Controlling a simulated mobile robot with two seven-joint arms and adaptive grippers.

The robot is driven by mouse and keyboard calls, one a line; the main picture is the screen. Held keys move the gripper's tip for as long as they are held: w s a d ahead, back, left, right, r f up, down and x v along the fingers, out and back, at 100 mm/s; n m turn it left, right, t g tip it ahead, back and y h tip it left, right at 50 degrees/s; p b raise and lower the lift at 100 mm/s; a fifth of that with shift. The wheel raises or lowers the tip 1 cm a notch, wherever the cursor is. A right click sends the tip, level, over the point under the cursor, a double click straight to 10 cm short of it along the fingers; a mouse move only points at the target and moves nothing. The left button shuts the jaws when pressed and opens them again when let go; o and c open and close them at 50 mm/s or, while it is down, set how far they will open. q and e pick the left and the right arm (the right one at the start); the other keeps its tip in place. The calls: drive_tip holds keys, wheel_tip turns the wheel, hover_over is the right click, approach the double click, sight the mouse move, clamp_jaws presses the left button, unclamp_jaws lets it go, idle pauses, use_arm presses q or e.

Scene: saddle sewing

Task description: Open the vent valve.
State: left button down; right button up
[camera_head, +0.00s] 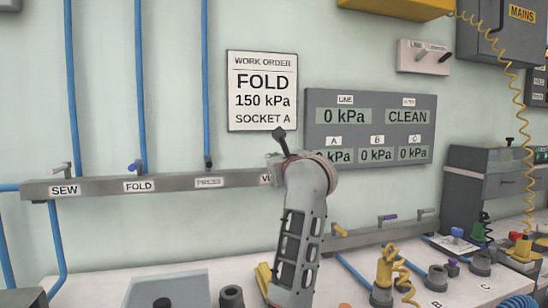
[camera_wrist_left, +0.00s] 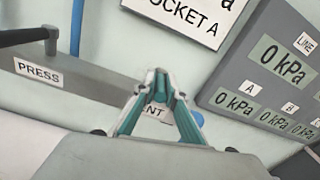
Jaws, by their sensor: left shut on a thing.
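The vent valve is on the grey wall rail (camera_head: 130,187), right of the PRESS label. Its VENT label (camera_wrist_left: 155,113) is partly covered by my left gripper (camera_wrist_left: 163,82) in the left wrist view. In the head view my left gripper (camera_head: 281,146) is at the right part of this rail and hides most of the valve. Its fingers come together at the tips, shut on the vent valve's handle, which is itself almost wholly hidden. I cannot tell the handle's angle. My right gripper is not in view.
A grey display panel (camera_head: 427,150) reads 0 kPa for LINE, A, B and C, and CLEAN. A work order sign (camera_head: 262,90) hangs above my gripper. SEW (camera_head: 65,190) and FOLD (camera_head: 139,186) valves are at the left. Several fittings stand on the bench below.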

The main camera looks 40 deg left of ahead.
use_arm(q)
drive_tip(key=shift+f, duration=0.2)
drive_tip(key=c, duration=2.1)
unclamp_jaws()
drive_tip(key=shift+r, duration=0.1)
drive_tip(key=v, duration=1.2)
